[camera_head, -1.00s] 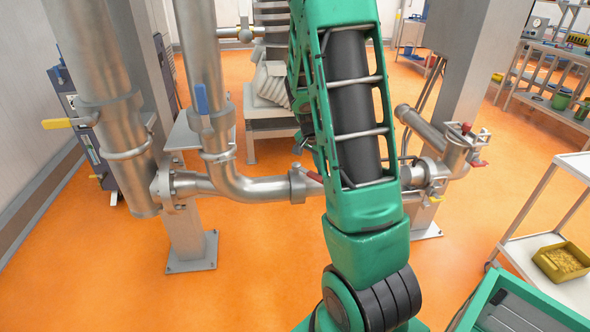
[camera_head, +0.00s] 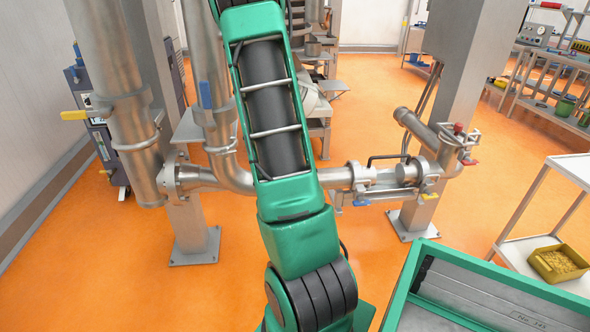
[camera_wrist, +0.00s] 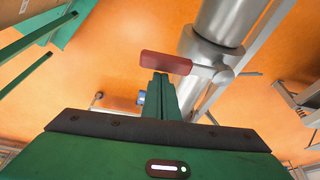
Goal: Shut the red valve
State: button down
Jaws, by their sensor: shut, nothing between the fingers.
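The red valve's lever (camera_wrist: 166,62) shows in the wrist view. It sticks out to the left from a metal pivot (camera_wrist: 222,75) on a steel pipe (camera_wrist: 221,22), roughly crosswise to the pipe. My gripper (camera_wrist: 160,76) is shut and empty. Its fingertips are at the lever's lower edge in the picture, near its middle; I cannot tell whether they touch it. In the head view my arm hides the gripper and this lever.
In the head view, a blue handle (camera_head: 361,202) and a yellow handle (camera_head: 430,196) sit along the pipework on the right. Another red handle (camera_head: 470,162) is near the right post. A green-rimmed crate (camera_head: 411,262) is at front right, and a white cart (camera_head: 545,180) stands beyond.

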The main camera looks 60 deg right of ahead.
jog(key=shift+w+a, duration=0.25)
jog(key=shift+w+a, duration=0.2)
jog(key=shift+w, duration=0.05)
dwell(0.3)
jog(key=shift+s+d, duration=0.2)
jog(key=shift+s, duration=0.05)
notch_tip(320, 180, up, 10)
jog(key=shift+s+d+f, duration=0.25)
jog(key=shift+s+d, duration=0.05)
jog(key=shift+s, duration=0.05)
dwell(0.6)
